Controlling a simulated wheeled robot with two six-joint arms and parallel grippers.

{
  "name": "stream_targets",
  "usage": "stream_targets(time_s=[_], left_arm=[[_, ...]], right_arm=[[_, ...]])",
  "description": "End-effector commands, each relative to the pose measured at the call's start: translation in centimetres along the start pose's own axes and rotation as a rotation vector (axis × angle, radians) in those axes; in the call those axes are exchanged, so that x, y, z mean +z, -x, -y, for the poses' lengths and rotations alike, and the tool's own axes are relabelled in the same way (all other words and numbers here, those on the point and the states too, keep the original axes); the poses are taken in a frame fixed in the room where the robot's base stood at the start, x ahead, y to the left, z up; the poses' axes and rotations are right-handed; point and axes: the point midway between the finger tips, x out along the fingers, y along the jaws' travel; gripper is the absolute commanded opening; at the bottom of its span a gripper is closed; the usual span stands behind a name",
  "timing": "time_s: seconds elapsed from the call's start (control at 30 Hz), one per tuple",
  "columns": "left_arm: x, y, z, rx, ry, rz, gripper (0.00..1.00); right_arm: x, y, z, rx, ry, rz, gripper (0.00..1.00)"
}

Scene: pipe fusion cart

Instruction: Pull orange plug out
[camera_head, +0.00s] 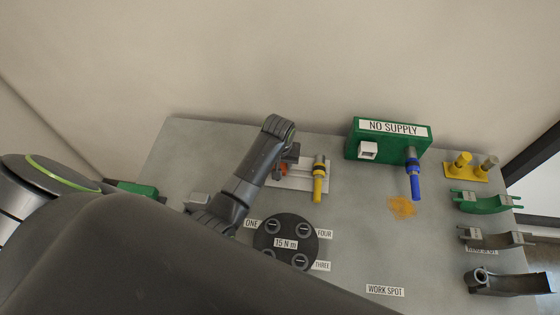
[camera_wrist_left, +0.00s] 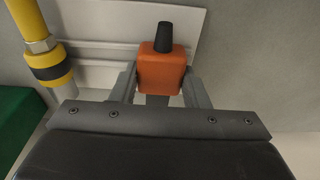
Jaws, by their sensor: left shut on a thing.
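The orange plug (camera_wrist_left: 161,72) shows in the left wrist view as an orange block with a black tapered end. My left gripper (camera_wrist_left: 160,90) is shut on it, with one grey finger on each side. In the head view, my left gripper (camera_head: 287,163) is at the white plate (camera_head: 310,180), and only a bit of the orange plug (camera_head: 283,170) shows beside it. The plate also shows behind the plug in the left wrist view (camera_wrist_left: 110,22). I cannot tell whether the plug is seated or free of the plate. My right gripper is not in view.
A yellow-handled fitting (camera_head: 319,182) stands close right of the plug. A dark round disc (camera_head: 285,243) lies in front. Green and grey holders line the right edge.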

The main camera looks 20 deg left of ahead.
Motion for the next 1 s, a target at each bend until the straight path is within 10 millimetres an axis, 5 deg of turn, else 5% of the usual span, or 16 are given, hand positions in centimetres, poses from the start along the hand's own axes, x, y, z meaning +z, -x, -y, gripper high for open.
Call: stream_targets(time_s=[0.37, 0.4, 0.57, 1.0], left_arm=[[0.07, -0.59, -0.01, 0.0, 0.0, -0.001, 0.0], [0.05, -0.56, -0.01, 0.0, 0.0, -0.001, 0.45], [0.07, -0.56, 0.0, 0.0, 0.0, -0.001, 0.66], [-0.2, 0.32, -0.01, 0.0, -0.001, 0.0, 0.67]], right_arm=[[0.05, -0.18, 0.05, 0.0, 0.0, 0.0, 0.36], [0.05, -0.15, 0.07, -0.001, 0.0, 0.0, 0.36], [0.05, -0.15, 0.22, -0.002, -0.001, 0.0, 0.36], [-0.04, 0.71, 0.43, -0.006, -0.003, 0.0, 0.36]])
